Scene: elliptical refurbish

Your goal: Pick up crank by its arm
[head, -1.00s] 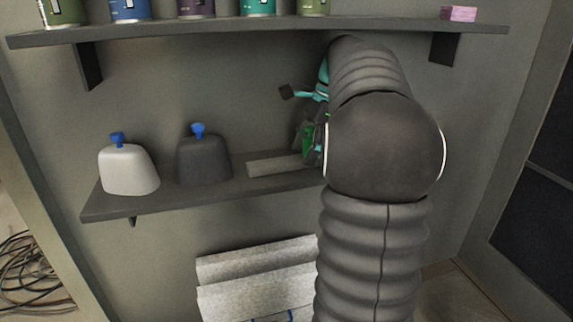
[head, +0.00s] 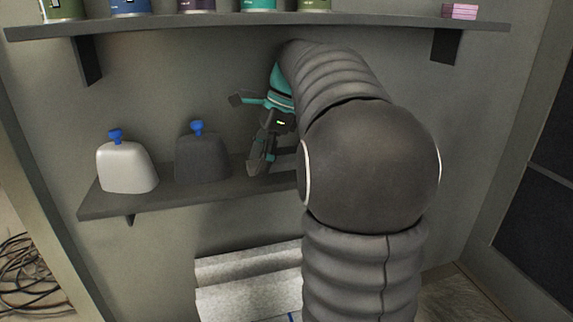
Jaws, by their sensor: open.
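My gripper (head: 260,163) reaches down from my arm to the lower shelf (head: 115,207), right of the dark grey container. It is open, with its dark fingers pointing down close to the shelf top. A grey bar-like piece (head: 286,161), which may be the crank's arm, shows only in part behind and beside the fingers. I cannot tell whether the fingers touch it or stand around it. My own arm hides the right part of the shelf.
A white container (head: 126,168) and a dark grey container (head: 202,160), both with blue knobs, stand left of my gripper. An upper shelf (head: 380,27) with several cans and a pink block (head: 460,11) runs above. Light rolls or panels (head: 248,285) lie below.

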